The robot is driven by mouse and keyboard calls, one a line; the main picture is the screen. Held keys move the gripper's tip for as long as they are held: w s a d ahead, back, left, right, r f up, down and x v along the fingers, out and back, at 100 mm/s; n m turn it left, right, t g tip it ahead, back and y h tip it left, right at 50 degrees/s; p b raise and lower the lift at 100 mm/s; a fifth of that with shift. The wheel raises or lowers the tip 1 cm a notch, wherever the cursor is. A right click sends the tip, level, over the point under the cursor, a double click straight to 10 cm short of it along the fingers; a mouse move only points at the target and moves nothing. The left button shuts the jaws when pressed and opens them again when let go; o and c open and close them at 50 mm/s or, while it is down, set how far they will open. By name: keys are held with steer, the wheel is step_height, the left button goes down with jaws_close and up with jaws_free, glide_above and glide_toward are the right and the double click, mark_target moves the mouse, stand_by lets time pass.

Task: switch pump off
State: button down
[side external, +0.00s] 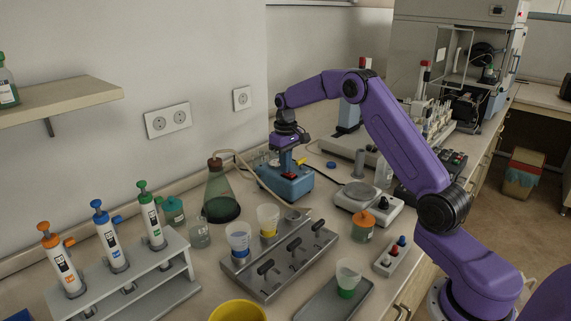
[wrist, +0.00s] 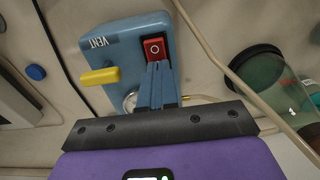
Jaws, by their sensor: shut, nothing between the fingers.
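The pump is a blue box (side external: 287,185) on the bench near the wall; it also shows in the wrist view (wrist: 114,37). On it are a red rocker switch (wrist: 154,48) marked with a circle and a yellow lever (wrist: 99,77) beside the label VENT. My gripper (wrist: 157,66) is shut and empty, its fingertips at the lower edge of the red switch. I cannot tell whether they touch it. In the side view my gripper (side external: 285,166) points down over the pump's top, and the switch is hidden there.
A pale hose (side external: 251,170) runs from the pump to a green flask (side external: 221,192) at its left. A filter manifold (side external: 281,254) with cups stands in front. A balance (side external: 367,197) stands to the right, and a pipette rack (side external: 131,286) at the front left.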

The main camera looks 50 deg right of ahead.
mark_target(284, 175)
steer(key=shift+f, duration=0.2)
stand_by(0.4)
steer(key=shift+s+r, duration=0.3)
steer(key=shift+s, duration=0.45)
steer(key=shift+r, duration=0.1)
step_height(284, 175, up, 14)
steer(key=w, duration=0.2)
stand_by(0.3)
